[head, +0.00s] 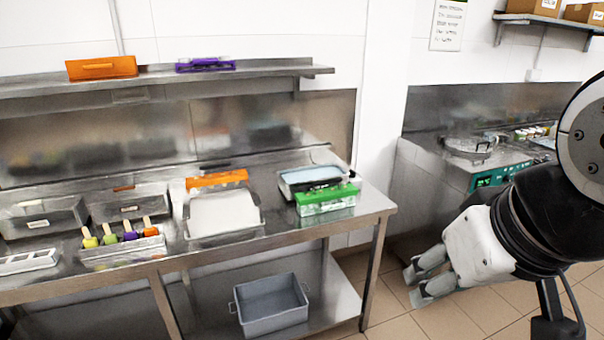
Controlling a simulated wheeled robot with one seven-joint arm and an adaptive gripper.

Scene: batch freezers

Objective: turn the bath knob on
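The bath (440,176) is the steel unit at the right, with an open tank and a teal front panel (500,175) that carries a green lit display (484,181). I cannot make out a knob on it; my arm covers the right part of the panel and much of the unit's front. My gripper (416,284) hangs below and to the left of the panel, over the tiled floor. It points left, with its two grey fingers apart and nothing between them. It is clear of the bath.
A steel table (300,238) at the left holds trays, popsicles and a green-fronted box (327,199). Its right corner is close to my gripper in the picture. A grey bin (271,304) sits on its lower shelf. Tiled floor (390,310) is free between table and arm.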

